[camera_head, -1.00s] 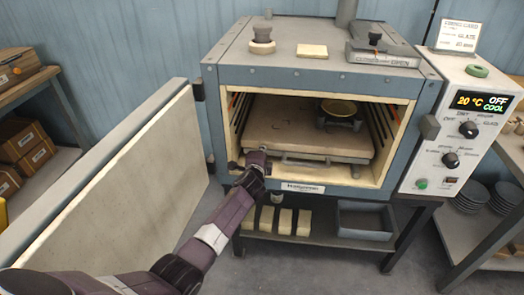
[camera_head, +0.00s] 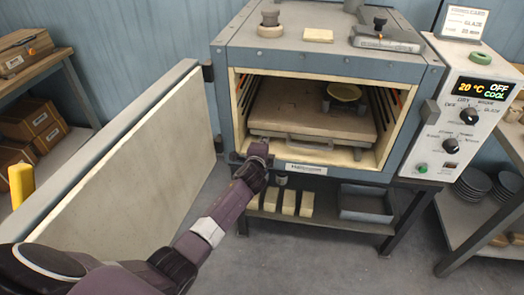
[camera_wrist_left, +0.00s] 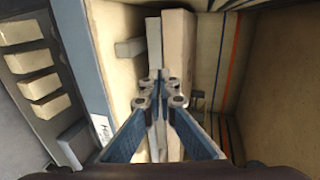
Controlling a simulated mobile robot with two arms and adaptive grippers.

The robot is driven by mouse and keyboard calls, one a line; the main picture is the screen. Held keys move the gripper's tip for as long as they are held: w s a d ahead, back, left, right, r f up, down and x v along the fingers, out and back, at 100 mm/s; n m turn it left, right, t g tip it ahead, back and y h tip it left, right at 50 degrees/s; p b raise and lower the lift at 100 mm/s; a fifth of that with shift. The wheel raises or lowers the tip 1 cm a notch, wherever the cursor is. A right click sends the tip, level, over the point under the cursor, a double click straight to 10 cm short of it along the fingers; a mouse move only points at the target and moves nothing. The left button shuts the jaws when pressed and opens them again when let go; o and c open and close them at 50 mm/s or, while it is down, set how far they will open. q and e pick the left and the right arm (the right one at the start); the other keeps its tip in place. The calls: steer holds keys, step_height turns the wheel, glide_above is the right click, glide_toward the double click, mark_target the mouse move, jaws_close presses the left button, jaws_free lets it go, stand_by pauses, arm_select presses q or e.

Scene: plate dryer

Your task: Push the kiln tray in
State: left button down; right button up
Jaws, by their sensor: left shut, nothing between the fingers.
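The kiln tray (camera_head: 285,111) is a beige slab with a handle (camera_head: 307,142) on its front edge, inside the open kiln (camera_head: 220,101). A small stand with a yellow dish (camera_head: 343,93) sits on its back right part. My left gripper (camera_head: 258,149) is at the left part of the kiln mouth, by the tray's front left corner. In the left wrist view the gripper (camera_wrist_left: 161,88) is shut and empty, with its tips at the tray's front edge (camera_wrist_left: 154,42). Whether they touch is unclear. My right gripper is in neither view.
The kiln door (camera_head: 135,140) stands open on the left, beside my left arm. A control box (camera_head: 461,110) is at the right. Pale blocks (camera_head: 289,202) and a grey bin (camera_head: 366,205) lie on the shelf below. Side rails line the kiln's interior.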

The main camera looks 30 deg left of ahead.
arm_select(q)
steer(key=v, duration=0.8)
steer(key=s+d+f+n+g+h, duration=0.1)
steer(key=s+f+n+g, duration=0.1)
steer(key=s+f, duration=0.75)
steer(key=s+d+f+n+g+h, duration=0.1)
steer(key=s+d+f+n+g, duration=0.3)
steer(key=f, duration=1)
steer(key=s+a+f+m+g+h, duration=0.1)
steer(key=s+f, duration=0.8)
steer(key=f, duration=0.2)
steer(key=s+d+f+n+g, duration=0.1)
steer(key=s+f, duration=0.4)
steer(key=s, duration=0.7)
steer(key=s+d+f+n+g, duration=0.1)
steer(key=s+f+n+g, duration=0.2)
steer(key=s, duration=0.9)
steer(key=s+d+f+n+g+h, duration=0.1)
steer(key=s+f+n, duration=0.2)
steer(key=s+f, duration=0.4)
steer(key=s, duration=0.5)
steer(key=shift+d+f+g+p, duration=0.25)
steer(key=shift+f+g+p, duration=0.05)
steer(key=shift+f+g, duration=0.1)
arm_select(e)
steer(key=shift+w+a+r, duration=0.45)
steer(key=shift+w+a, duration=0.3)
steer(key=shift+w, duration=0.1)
